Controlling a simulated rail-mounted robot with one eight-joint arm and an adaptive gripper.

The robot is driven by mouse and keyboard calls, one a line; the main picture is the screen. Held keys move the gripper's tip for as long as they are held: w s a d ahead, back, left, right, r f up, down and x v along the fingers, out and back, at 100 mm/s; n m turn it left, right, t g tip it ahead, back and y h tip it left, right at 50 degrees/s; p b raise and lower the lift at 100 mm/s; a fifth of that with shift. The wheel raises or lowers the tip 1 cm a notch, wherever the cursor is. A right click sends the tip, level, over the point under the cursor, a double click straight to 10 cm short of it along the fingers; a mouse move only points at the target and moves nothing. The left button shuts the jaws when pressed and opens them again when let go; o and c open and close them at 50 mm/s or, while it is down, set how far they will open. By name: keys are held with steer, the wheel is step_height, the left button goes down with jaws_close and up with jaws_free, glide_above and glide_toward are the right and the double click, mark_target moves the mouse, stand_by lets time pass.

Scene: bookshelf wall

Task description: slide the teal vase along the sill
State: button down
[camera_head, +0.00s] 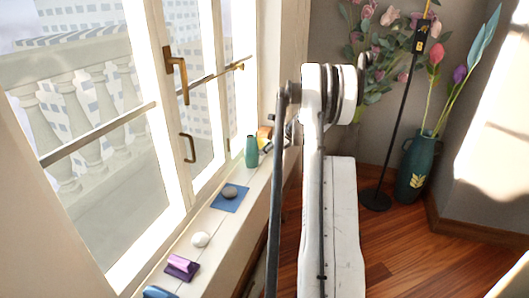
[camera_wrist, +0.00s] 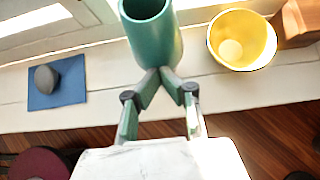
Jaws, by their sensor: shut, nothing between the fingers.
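The teal vase (camera_head: 251,152) stands upright on the white window sill (camera_head: 212,228), toward its far end. In the wrist view the vase (camera_wrist: 150,35) is at the top centre, with its open mouth toward the camera. My gripper (camera_wrist: 160,72) is shut and empty, its fingertips together at the near side of the vase. The tips look right against the vase wall, but I cannot tell for sure whether they touch. In the head view my arm hides most of the gripper.
A grey stone (camera_wrist: 46,78) lies on a blue mat (camera_wrist: 72,88), left of the vase. A yellow cup (camera_wrist: 241,40) and a wooden block (camera_wrist: 296,22) stand to its right. Window handles overhang.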

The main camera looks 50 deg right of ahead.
steer(key=s, duration=0.1)
steer(key=s+d, duration=0.1)
steer(key=s, duration=0.1)
steer(key=shift+s, duration=0.2)
steer(key=p+v, duration=0.2)
steer(key=v, duration=0.8)
steer(key=shift+s, duration=0.2)
